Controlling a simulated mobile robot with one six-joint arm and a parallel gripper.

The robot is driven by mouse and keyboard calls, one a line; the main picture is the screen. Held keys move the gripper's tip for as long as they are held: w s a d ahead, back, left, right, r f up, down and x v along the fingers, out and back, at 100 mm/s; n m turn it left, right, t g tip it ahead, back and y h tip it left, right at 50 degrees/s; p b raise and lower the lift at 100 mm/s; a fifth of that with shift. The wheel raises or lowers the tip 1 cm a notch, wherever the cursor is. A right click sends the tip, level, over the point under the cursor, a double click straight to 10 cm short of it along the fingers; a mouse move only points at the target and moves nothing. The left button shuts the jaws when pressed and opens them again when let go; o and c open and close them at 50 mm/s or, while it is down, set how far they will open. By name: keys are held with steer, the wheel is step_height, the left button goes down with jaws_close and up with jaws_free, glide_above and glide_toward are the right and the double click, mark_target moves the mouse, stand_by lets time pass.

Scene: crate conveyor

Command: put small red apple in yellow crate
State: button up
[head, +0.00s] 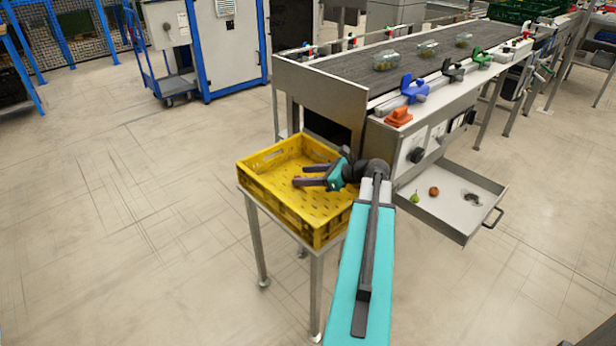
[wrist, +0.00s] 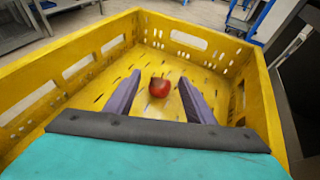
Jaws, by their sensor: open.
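The small red apple (wrist: 159,88) is inside the yellow crate (wrist: 262,95), seen between and just beyond my fingers in the wrist view. I cannot tell for sure whether it rests on the crate floor or is slightly above it. My gripper (wrist: 160,77) is open, its two dark fingers spread with a gap on both sides of the apple. In the head view my gripper (head: 297,182) is over the inside of the yellow crate (head: 283,217), which stands on a metal-legged stand. The apple is mostly hidden there by the fingers.
A conveyor (head: 345,68) with several glass jars runs behind the crate. An open drawer (head: 448,227) to the right holds a green pear (head: 414,197), an orange-brown fruit (head: 434,191) and a dark item. Coloured clamps line the conveyor edge. Floor to the left is clear.

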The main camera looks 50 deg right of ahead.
steer(key=shift+s+r, duration=0.15)
steer(key=shift+r, duration=0.35)
steer(key=p+v, duration=0.1)
steer(key=v, duration=1)
steer(key=shift+s, duration=0.35)
steer(key=shift+d+r, duration=0.1)
steer(key=shift+r, duration=0.1)
